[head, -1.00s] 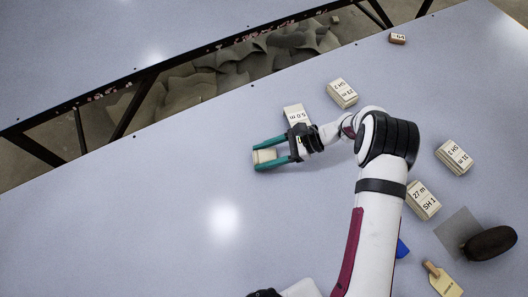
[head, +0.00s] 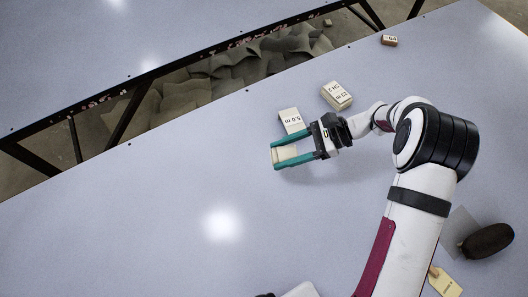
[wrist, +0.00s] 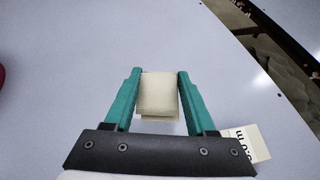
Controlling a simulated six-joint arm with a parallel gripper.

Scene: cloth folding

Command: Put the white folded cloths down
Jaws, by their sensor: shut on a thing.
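My gripper (head: 275,152) has two teal fingers, shut on a cream-white folded cloth (head: 287,154) over the table. In the wrist view, the held cloth (wrist: 158,95) is a small layered stack between the fingers. I cannot tell whether its underside touches the table. A second pale folded piece marked 5.0 m (head: 291,121) lies just behind the gripper; its labelled corner (wrist: 246,141) also shows beside the gripper base in the wrist view. Another folded stack marked 22 m (head: 336,95) lies farther back to the right.
The pale blue-grey table (head: 130,220) is clear to the left and front. A dark-framed gap (head: 235,75) with grey sheets runs behind it. A small brown block (head: 389,40) stands at the back. A dark rounded object (head: 487,241) and a yellow tag (head: 445,283) lie at the right.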

